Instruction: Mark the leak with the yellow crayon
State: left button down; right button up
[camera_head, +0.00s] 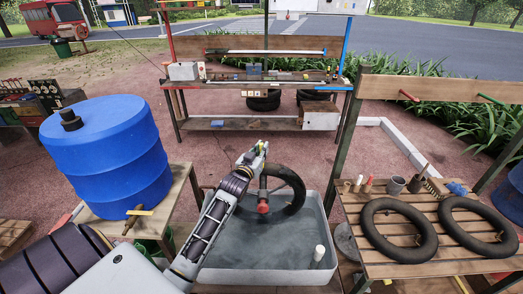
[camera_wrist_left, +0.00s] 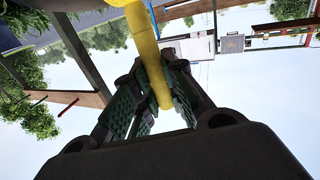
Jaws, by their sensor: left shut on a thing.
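My left gripper (camera_head: 259,151) is raised above the grey water basin (camera_head: 327,215), near the top of a black inner tube (camera_head: 295,190) that stands partly in the water. In the left wrist view, my left gripper (camera_wrist_left: 158,92) is shut on the yellow crayon (camera_wrist_left: 145,42), a long yellow stick between the green ridged finger pads. In the head view the crayon is too small to make out clearly. I cannot make out a leak on the tube; my arm and gripper hide part of its left side. My right gripper is not in view.
A red knob-like part (camera_head: 263,207) sits before the tube, and a white cylinder (camera_head: 319,253) stands in the basin. A slatted table (camera_head: 425,247) at right holds two black tubes, sticks and cups. A blue barrel (camera_head: 107,157) stands left; a workbench (camera_head: 225,86) is behind.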

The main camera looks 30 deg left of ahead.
pick_arm(q)
jog(key=shift+w+a+f, duration=0.1)
jog(key=shift+w+f, duration=0.05)
jog(key=shift+w, duration=0.05)
dwell(0.5)
jog(key=shift+w+a+p, duration=0.15)
jog(key=shift+w+p, duration=0.1)
jog(key=shift+p, duration=0.1)
jog(key=shift+s+d+f, duration=0.2)
jog(key=shift+s, duration=0.1)
dwell(1.0)
jog(key=shift+s+d+r+p, duration=0.2)
jog(key=shift+s+d+p, duration=0.3)
jog(key=shift+p, duration=0.8)
dwell(0.8)
jog(key=shift+s+a+r, duration=0.1)
jog(key=shift+a, duration=0.05)
dwell(0.3)
notch_tip(320, 180, up, 7)
dwell(1.3)
